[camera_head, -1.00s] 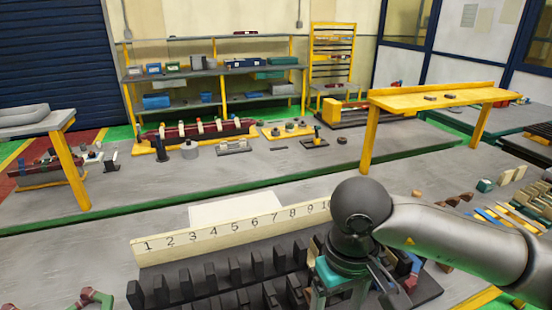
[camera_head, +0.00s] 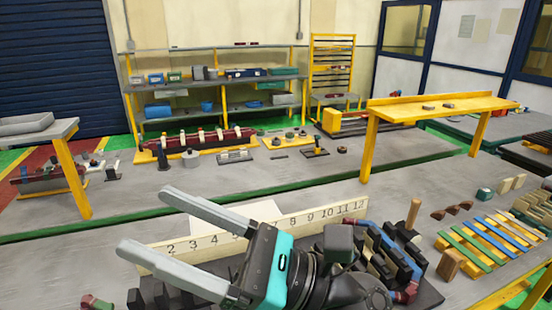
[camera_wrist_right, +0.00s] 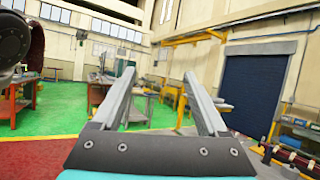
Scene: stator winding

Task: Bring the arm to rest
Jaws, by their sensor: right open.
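My right gripper (camera_head: 150,230) shows in the head view, raised above the near bench, its two long grey fingers pointing left and spread apart with nothing between them. Its teal and black body hides part of the numbered strip (camera_head: 330,212) and the black slotted block behind it. In the right wrist view the same fingers (camera_wrist_right: 164,105) stand wide apart and empty, facing the open hall. My left gripper does not show in either view.
The near bench holds a black slotted block (camera_head: 430,295), colored strips (camera_head: 480,245) and wooden blocks (camera_head: 447,264) at right. A yellow raised shelf (camera_head: 440,104) stands beyond. A rack (camera_head: 215,85) is at the back. The wrist view shows green floor (camera_wrist_right: 60,125) and a blue shutter (camera_wrist_right: 255,90).

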